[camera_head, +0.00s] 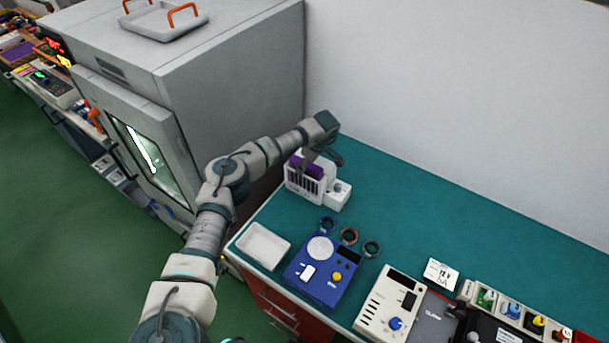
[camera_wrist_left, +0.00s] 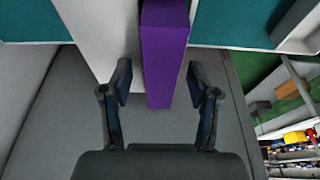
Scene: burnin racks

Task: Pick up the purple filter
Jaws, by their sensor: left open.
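The purple filter (camera_head: 306,166) sits in a white slotted holder (camera_head: 303,187) on the teal bench, near the large grey chamber. In the left wrist view the purple filter (camera_wrist_left: 164,55) is a long block whose near end lies between my fingers, with a gap on each side. My left gripper (camera_wrist_left: 161,92) is open around it; in the head view the gripper (camera_head: 318,157) hangs over the holder and partly hides the filter. My right gripper is not seen.
A white box (camera_head: 338,194) stands against the holder's right side. The grey chamber (camera_head: 230,90) stands to the left.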

